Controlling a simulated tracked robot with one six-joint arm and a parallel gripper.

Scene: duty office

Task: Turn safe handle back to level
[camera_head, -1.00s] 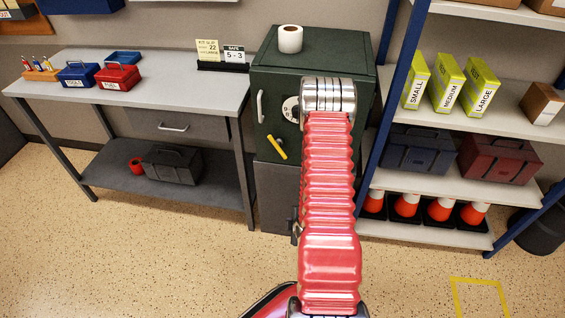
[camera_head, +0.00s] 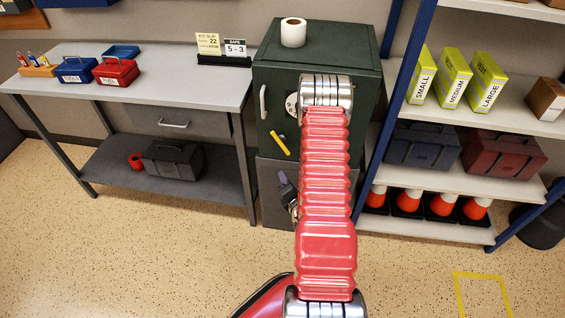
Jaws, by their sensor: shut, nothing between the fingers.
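The dark green safe (camera_head: 268,90) stands between the desk and the shelf rack. Its yellow handle (camera_head: 280,144) is tilted, with its upper end at left and its lower end at right. A white dial (camera_head: 291,106) above it is partly hidden by my red arm. A grey upright pull (camera_head: 263,103) is at the door's left. My gripper (camera_head: 283,180) shows in part beside my arm, below the handle and apart from it. It is shut and empty.
A paper roll (camera_head: 293,32) stands on the safe. A sign reading SAFE 5 - 3 (camera_head: 235,48) stands on the desk (camera_head: 180,84). A grey cabinet (camera_head: 271,200) is under the safe. The shelf rack's blue post (camera_head: 386,110) is close on the right.

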